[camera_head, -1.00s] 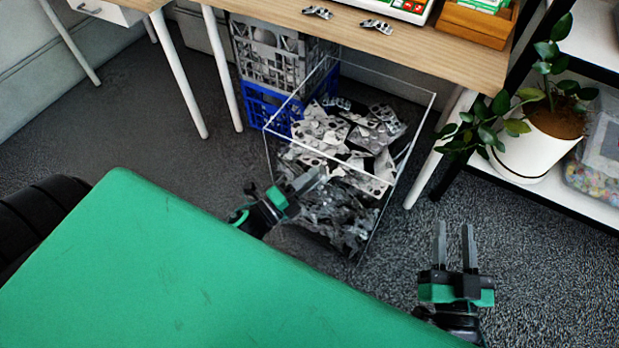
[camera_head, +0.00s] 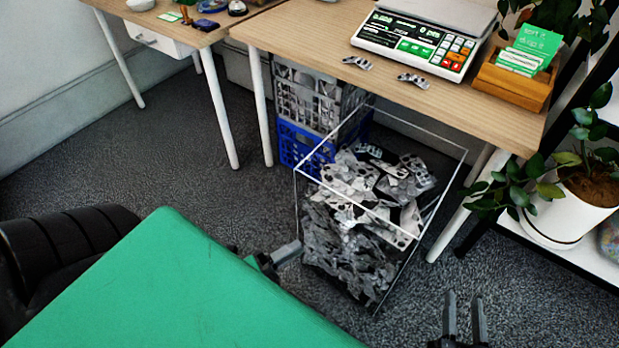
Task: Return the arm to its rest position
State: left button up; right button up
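My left gripper (camera_head: 284,254) shows at the edge of my green body, just left of the clear bin. Only its fingers and a bit of green show, and I cannot tell whether they are apart. My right gripper (camera_head: 464,316) is at the bottom edge, right of the bin. Its two fingers point up with a gap between them, and nothing is held. Most of both arms is hidden or out of the picture.
A clear bin (camera_head: 299,215) full of grey metal parts stands on the carpet before the wooden table (camera_head: 300,35). Two metal parts, a scale (camera_head: 425,30) and a card box (camera_head: 515,82) are on the table. A potted plant (camera_head: 560,215) stands on the right shelf.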

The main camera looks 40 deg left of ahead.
pick_arm(q)
jog(key=shift+v, duration=0.75)
pick_arm(e)
jog(key=shift+s+f, duration=0.2)
jog(key=shift+f, duration=0.25)
jog(key=shift+w+r, duration=0.1)
